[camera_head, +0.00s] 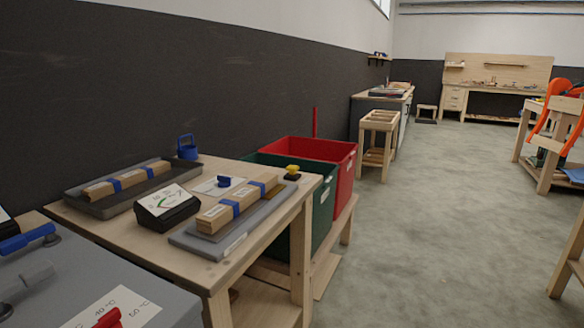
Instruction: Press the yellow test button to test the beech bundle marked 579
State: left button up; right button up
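The yellow test button (292,170) sits on a small black base near the right end of the wooden table (95,228). A beech bundle (228,215) with blue bands lies on a flat grey plate (190,240) at the table's front. A white label is on it, too small to read. A second beech bundle (128,179) with blue bands lies in a dark grey tray (88,206) at the back left. I cannot tell which bundle is marked 579. A black meter (168,207) with a white dial face stands between them. Neither gripper is in view.
A grey cabinet top (60,285) with blue and grey handles and a temperature label is at lower left. A green bin (323,207) and a red bin (343,172) stand beyond the table.

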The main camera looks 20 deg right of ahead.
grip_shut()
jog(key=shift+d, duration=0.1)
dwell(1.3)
